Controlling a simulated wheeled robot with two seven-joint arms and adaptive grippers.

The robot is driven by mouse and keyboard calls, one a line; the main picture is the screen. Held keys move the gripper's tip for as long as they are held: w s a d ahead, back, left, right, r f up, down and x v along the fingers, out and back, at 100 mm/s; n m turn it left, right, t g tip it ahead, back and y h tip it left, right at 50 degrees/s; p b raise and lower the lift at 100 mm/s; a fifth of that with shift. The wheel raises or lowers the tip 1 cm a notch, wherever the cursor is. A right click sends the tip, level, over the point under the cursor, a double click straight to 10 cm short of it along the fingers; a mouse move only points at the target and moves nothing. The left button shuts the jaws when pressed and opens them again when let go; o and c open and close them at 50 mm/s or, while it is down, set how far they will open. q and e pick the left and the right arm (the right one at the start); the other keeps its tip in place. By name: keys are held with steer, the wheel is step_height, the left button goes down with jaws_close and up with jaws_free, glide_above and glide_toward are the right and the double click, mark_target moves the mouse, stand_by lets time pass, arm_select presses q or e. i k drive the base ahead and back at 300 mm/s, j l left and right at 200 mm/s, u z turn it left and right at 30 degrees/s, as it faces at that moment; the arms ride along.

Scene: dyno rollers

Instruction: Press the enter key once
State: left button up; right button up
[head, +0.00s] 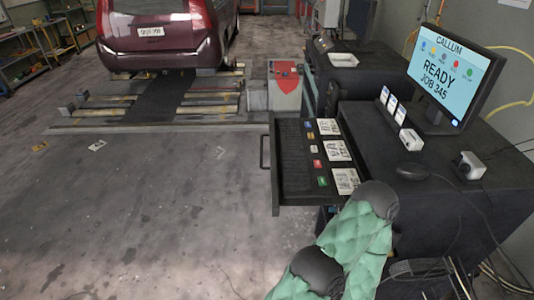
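Neither my left nor my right gripper shows in the head view. A green quilted form with black rounded caps at the bottom, which may be part of my arm, covers the area in front of the bench.
An open drawer (291,165) juts left from the bench, holding coloured pieces and white printed cards. White upright cards (391,104) and a small white device (471,165) stand on the bench. A red car (167,33) stands at the rollers (85,102). The floor at left is mostly clear.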

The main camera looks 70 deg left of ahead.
mark_target(322, 180)
steer(key=k+j+u, duration=0.45)
steer(key=j+u, duration=0.15)
steer(key=j, duration=0.2)
steer(key=u, duration=1.15)
